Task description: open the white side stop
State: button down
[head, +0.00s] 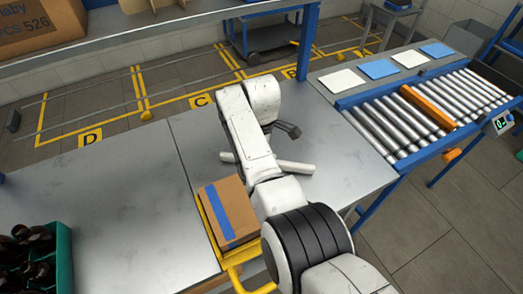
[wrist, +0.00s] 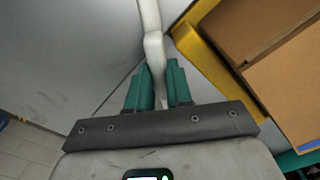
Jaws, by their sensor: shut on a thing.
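The white side stop (head: 297,167) is a slim white bar low over the grey table, its middle hidden behind my arm in the head view. In the wrist view the white side stop (wrist: 149,15) runs down from the top edge, bends slightly and passes between the green fingers. My gripper (wrist: 160,82) is shut on this bar, with one finger on each side. The fingertips are hidden behind my arm in the head view. How far the stop has swung cannot be told.
A cardboard box with a blue stripe (head: 228,212) sits in a yellow frame (head: 207,226) close to the stop; the box also shows in the wrist view (wrist: 290,85). A green crate of amber bottles (head: 64,262) stands at left. A roller conveyor (head: 400,122) lies at right.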

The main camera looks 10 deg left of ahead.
jog(key=c, duration=1.1)
grip_release()
jog(key=shift+o, duration=0.4)
jog(key=shift+f, duration=0.1)
